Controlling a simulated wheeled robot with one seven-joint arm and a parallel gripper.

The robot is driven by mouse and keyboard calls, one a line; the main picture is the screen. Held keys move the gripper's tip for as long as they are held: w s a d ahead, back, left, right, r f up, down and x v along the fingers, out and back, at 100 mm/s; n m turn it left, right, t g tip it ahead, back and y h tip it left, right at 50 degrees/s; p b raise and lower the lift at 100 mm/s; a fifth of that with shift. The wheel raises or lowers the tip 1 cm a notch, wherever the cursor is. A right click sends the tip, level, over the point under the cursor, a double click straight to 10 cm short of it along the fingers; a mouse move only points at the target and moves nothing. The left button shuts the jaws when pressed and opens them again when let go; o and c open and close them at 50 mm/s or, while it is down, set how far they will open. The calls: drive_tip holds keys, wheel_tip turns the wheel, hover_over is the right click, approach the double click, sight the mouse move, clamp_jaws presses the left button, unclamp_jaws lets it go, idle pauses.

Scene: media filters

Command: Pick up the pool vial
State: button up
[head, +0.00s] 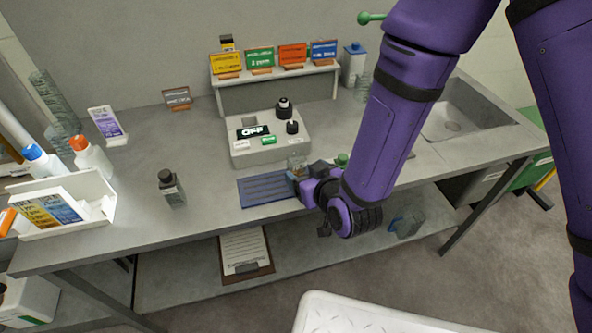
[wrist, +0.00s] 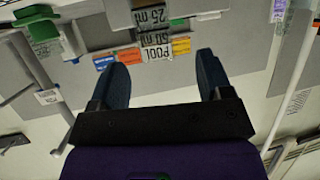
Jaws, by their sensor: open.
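The pool vial (head: 297,163) is a small clear vessel at the far right corner of the blue mat (head: 265,190), partly hidden by my gripper in the head view. My gripper (head: 299,178) is at the mat's right end, close to the vial. In the wrist view my gripper (wrist: 162,57) is open, with a wide empty gap between the dark fingers. Whether either finger touches the vial I cannot tell.
A grey meter (head: 268,140) reading OFF stands behind the mat. Behind it is a shelf (head: 275,77) with coloured cards. A green-capped item (head: 341,159) is just right of my gripper.

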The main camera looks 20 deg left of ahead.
sight(300, 167)
drive_tip(key=shift+x, duration=3.35)
drive_tip(key=shift+w+d, duration=0.1)
drive_tip(key=shift+d, duration=0.05)
drive_tip(key=c, duration=1)
